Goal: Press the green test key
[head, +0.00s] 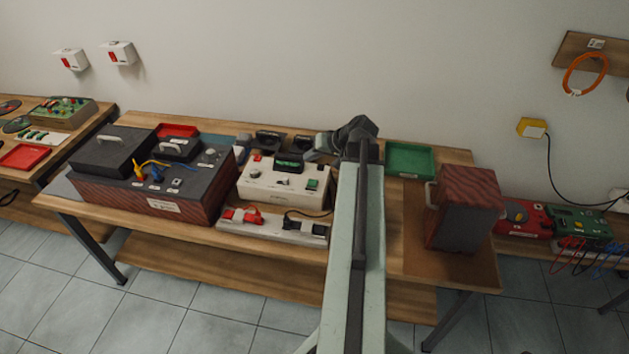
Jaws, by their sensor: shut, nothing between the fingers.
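A cream test box (270,198) stands on the wooden bench near the middle of the view. A small green key (312,184) sits on the right part of its top. A dark display (289,163) stands at the box's back edge, and a red button (257,157) is at its back left. My arm reaches up past the box's right side. My gripper (310,155) is shut and empty, pointing left behind the box's back right corner, apart from the green key. Its fingertips are small and dark here, and their height above the bench is hard to tell.
A dark red-sided case (150,195) stands left of the test box. A white strip with switches (270,228) lies in front of it. A green tray (408,174) and a red-brown box (465,210) are to the right of my arm. The wall is close behind.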

